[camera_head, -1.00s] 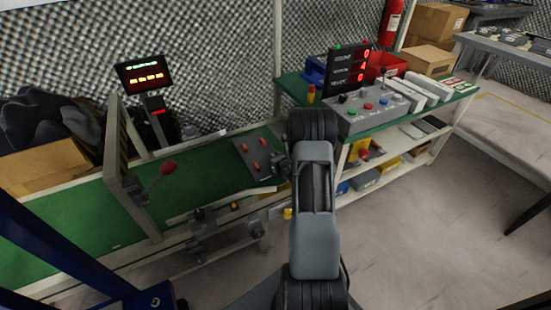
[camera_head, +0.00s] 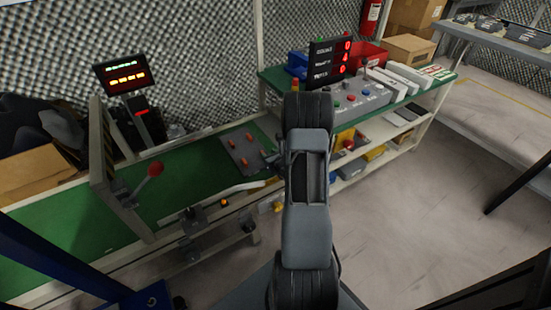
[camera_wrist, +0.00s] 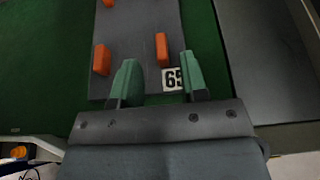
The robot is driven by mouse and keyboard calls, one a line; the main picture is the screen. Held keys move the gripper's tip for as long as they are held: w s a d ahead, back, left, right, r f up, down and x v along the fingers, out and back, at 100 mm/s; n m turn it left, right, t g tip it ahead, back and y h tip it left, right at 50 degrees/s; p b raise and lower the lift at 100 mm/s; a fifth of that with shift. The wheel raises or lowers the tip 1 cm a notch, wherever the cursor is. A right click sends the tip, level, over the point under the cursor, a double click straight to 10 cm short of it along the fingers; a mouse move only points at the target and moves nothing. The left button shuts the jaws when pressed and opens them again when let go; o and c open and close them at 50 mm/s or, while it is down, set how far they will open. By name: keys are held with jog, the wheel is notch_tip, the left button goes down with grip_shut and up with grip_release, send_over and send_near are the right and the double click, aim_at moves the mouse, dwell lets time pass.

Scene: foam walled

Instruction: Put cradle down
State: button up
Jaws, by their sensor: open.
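The cradle (camera_head: 238,155), a flat dark grey plate with several orange pegs, lies on the green belt (camera_head: 185,180) at its right part. In the wrist view the cradle (camera_wrist: 138,35) fills the upper middle, with a white label reading "65" near its close edge. My gripper (camera_wrist: 158,60) is open, with its two green fingers apart over the near end of the cradle and nothing visible clamped between them. Whether the fingertips touch the plate cannot be told. In the head view my arm hides most of the gripper.
A red-knobbed lever (camera_head: 155,170) on a frame stands over the belt to the left. A display (camera_head: 125,75) stands behind it. A green-topped bench (camera_head: 425,85) with a control box (camera_head: 355,103) is at the right. Open floor lies to the right.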

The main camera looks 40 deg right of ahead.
jog(key=p+v, duration=0.1)
jog(key=v, duration=0.4)
jog(key=shift+a+r, duration=0.25)
jog(key=shift+r, duration=0.05)
jog(key=a+r+n+g+y, duration=0.2)
jog(key=a+r+n+y, duration=0.2)
jog(key=a+n, duration=0.25)
jog(key=s+a+r+n+g+y, duration=0.1)
jog(key=a+r+n+g+y, duration=0.2)
jog(key=a+n, duration=0.4)
jog(key=a+r+n+g+y, duration=0.1)
jog(key=a+r+n+y, duration=0.35)
jog(key=a, duration=0.45)
jog(key=s+a+r+n+g+h, duration=0.2)
jog(key=s+a+n+g, duration=0.25)
jog(key=s+n, duration=0.3)
jog(key=s+d+r+n+h, duration=0.2)
jog(key=s+r+n+h, duration=0.3)
jog(key=n, duration=0.7)
jog(key=shift+s+h, duration=0.55)
jog(key=shift+h, duration=0.8)
